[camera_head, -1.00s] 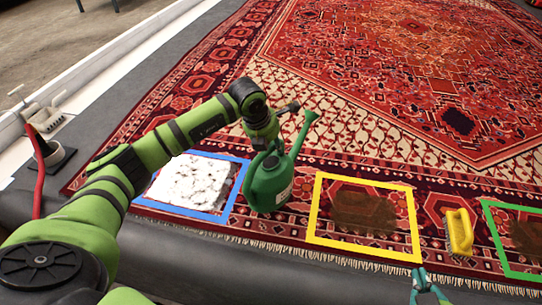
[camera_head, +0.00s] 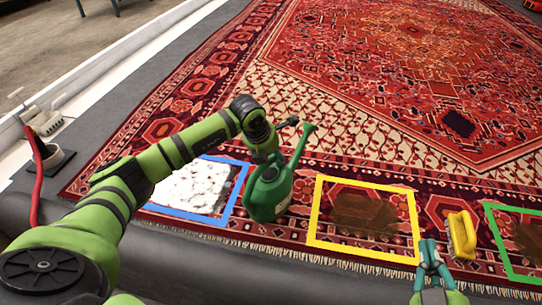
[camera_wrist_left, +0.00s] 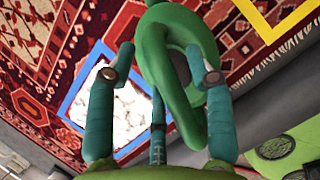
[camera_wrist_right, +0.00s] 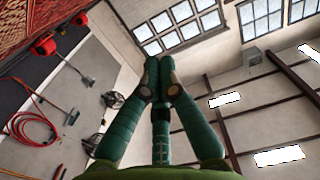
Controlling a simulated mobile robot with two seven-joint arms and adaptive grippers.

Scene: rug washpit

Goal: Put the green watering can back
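The green watering can (camera_head: 268,196) is between the blue frame and the yellow frame in the head view, spout up to the right. My left gripper (camera_head: 264,150) is at its top. I cannot tell whether the can's base touches the rug. My right gripper (camera_head: 430,250) is empty, near the yellow frame's lower right corner; its fingertips (camera_wrist_right: 162,82) are together in the right wrist view.
The blue frame (camera_head: 239,190) surrounds a white patch (camera_head: 195,188). The yellow frame (camera_head: 312,213) and green frame (camera_head: 500,243) surround dark stains. A yellow brush (camera_head: 461,235) lies between them. The patterned rug (camera_head: 400,70) is clear farther back. A red hose (camera_head: 38,180) hangs at left.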

